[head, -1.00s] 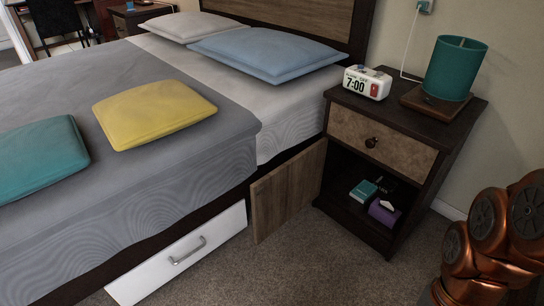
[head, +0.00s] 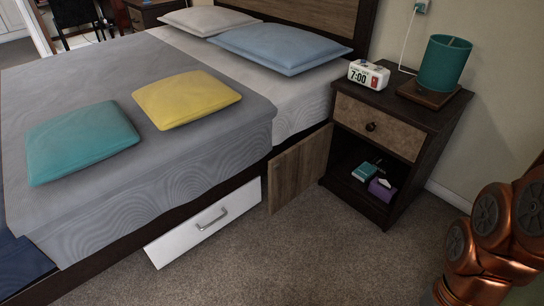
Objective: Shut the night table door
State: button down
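The night table (head: 432,122) stands at the right of the bed, against the wall. Its wooden door (head: 298,172) is open, swung out at the left side of the lower compartment toward the bed. The open compartment holds a teal box (head: 364,172) and a purple tissue box (head: 382,189). The drawer (head: 378,127) with a dark round knob above it is shut. Copper-coloured links of my arm show at the lower right, apart from the night table. My gripper is not in view.
A white under-bed drawer (head: 208,226) with a handle sticks out from the bed, left of the door. A clock (head: 368,74) and a teal lamp (head: 445,62) stand on the night table. The carpet (head: 310,255) in front is clear.

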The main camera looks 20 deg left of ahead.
aim_at(291, 172)
jog(key=u, duration=1.5)
jog(key=i, duration=1.1)
jog(key=z, duration=0.7)
